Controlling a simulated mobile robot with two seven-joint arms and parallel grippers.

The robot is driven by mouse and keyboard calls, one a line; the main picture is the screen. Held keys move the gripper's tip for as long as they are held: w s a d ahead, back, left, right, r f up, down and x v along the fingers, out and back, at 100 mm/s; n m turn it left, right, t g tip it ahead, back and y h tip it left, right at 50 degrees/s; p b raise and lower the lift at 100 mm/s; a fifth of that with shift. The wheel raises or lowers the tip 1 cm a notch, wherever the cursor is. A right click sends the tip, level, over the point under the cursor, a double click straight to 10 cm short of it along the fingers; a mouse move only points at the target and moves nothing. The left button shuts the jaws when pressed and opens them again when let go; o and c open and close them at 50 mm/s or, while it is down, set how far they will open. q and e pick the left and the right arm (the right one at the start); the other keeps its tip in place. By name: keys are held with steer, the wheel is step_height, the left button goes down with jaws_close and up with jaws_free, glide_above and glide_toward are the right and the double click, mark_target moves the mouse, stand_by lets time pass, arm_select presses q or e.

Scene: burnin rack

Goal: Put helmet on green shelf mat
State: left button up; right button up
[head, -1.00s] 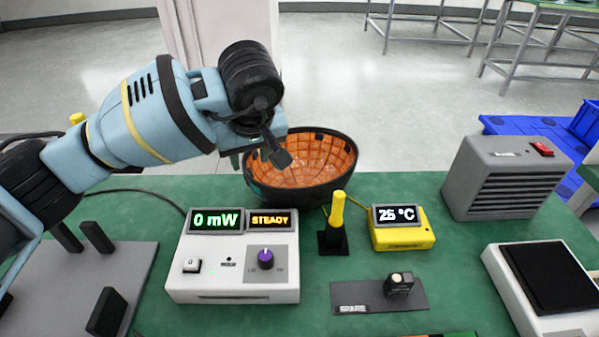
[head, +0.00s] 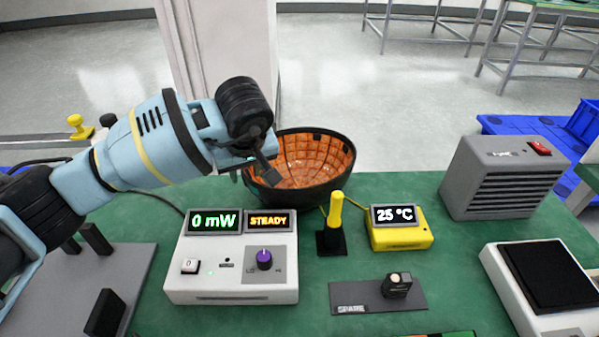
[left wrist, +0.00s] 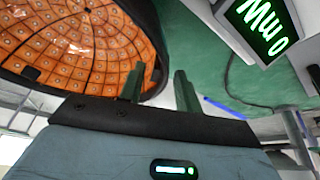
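The helmet (head: 325,180) lies upside down at the back edge of the green table, a dark shell with an orange gridded lining. It also shows at upper left in the left wrist view (left wrist: 70,45). My left gripper (head: 259,176) is at the helmet's left rim. In the left wrist view its two fingers (left wrist: 158,90) are apart, one over the orange lining and one outside, with the rim between them. Whether either touches is unclear. I cannot make out a green shelf mat. My right gripper is not in view.
A white meter box (head: 232,287) reading 0 mW stands in front of the helmet. A yellow-handled lever (head: 336,212), a yellow 25 °C display (head: 402,238) and a grey vented box (head: 503,180) stand to the right. A dark SPARE plate (head: 350,297) lies nearer.

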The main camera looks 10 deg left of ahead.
arm_select(q)
jaws_close()
steer(key=shift+r, duration=0.1)
